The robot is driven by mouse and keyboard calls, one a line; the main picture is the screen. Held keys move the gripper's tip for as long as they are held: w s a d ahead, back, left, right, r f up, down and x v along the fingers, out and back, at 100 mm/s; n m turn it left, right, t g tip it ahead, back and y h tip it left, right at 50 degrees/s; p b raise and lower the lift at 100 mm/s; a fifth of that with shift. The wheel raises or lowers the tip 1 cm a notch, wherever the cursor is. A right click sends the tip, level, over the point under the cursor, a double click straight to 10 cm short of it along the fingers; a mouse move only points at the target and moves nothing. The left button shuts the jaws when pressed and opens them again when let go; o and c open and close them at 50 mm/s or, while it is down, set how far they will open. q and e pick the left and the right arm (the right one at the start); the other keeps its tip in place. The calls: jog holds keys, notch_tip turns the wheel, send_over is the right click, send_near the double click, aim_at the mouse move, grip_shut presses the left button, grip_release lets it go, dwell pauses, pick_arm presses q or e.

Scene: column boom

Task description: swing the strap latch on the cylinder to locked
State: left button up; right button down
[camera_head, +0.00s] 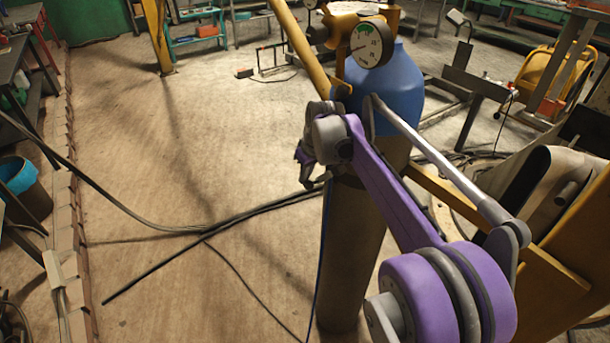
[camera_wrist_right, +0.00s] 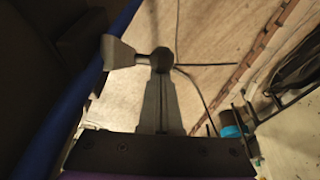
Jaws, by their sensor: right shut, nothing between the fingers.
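The cylinder (camera_head: 352,235) stands upright in the middle of the head view, with a blue shoulder (camera_head: 392,85) and a gauge on top. My right gripper (camera_head: 305,168) is at its upper left side, its fingers dark and small. In the right wrist view my right gripper (camera_wrist_right: 160,105) is shut and empty. A dark round knob with a grey flared lever (camera_wrist_right: 120,52) shows at its fingertips; it looks like the strap latch. I cannot tell whether they touch. The cylinder's dark side fills the left of that view. The strap is hard to make out in the head view. My left gripper is not in view.
A pressure gauge (camera_head: 371,42) and a yellow bar (camera_head: 300,45) sit close above my right gripper. Dark cables (camera_head: 250,213) cross the floor. A blue-lined bin (camera_head: 22,180) stands at the far left. The floor left of the cylinder is mostly clear.

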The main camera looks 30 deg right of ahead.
dwell(0.5)
jog(key=shift+s+r, duration=0.15)
jog(key=shift+r, duration=0.4)
jog(key=s+d+b, duration=0.1)
jog(key=s, duration=1.1)
